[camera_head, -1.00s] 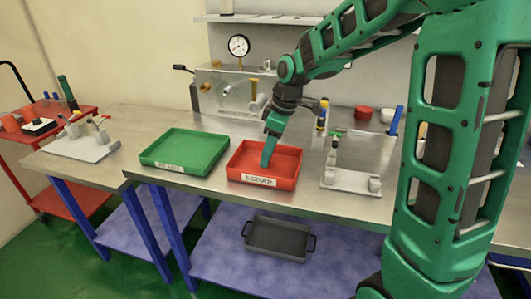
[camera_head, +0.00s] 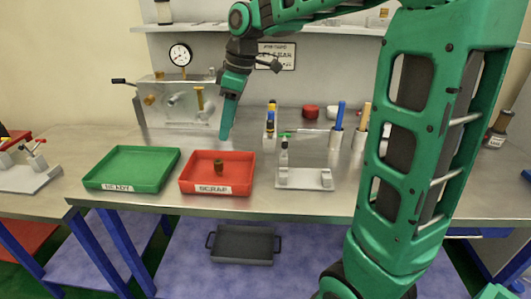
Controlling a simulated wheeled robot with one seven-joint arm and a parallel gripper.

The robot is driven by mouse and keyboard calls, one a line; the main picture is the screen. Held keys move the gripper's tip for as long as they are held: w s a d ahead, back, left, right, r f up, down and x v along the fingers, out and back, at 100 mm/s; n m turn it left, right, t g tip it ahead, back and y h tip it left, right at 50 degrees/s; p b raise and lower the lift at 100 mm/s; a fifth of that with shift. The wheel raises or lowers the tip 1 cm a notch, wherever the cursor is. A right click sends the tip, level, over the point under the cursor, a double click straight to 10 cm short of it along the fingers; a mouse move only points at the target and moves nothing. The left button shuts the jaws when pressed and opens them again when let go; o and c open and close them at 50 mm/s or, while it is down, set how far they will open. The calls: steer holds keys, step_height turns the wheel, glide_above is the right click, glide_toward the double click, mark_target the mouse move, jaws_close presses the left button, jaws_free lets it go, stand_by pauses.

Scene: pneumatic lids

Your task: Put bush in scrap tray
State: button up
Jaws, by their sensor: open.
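The bush (camera_head: 218,167) is a small brownish-gold piece. It sits inside the red tray (camera_head: 188,186), whose front label reads SCRAP. My gripper (camera_head: 225,137) is open and empty, pointing down above and behind the tray, apart from the bush. Its two fingers overlap from this side, so the gap between them does not show.
A green tray (camera_head: 100,181) labelled READY stands left of the red one. A metal fixture with a pressure gauge (camera_head: 180,54) stands at the back. A clamp stand (camera_head: 305,179) and upright coloured-handled tools (camera_head: 338,117) are to the right. A dark tray (camera_head: 243,246) lies on the lower shelf.

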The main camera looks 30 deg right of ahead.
steer(key=s+d+f+m, duration=0.3)
steer(key=s+d+m, duration=0.1)
steer(key=s, duration=0.6)
steer(key=s+d+f+m+g+h, duration=0.1)
steer(key=s+d+f+m, duration=0.3)
steer(key=s+m, duration=0.3)
steer(key=s+d+f+m+h, duration=0.1)
steer(key=s+d+f+m, duration=0.2)
steer(key=s, duration=1)
steer(key=d+m, duration=0.3)
steer(key=shift+f+g, duration=0.4)
steer(key=shift+w+f, duration=0.35)
steer(key=shift+w, duration=0.4)
steer(key=shift+c, duration=0.2)
steer(key=shift+s+r, duration=0.1)
steer(key=shift+s, duration=0.05)
steer(key=shift+c, duration=0.9)
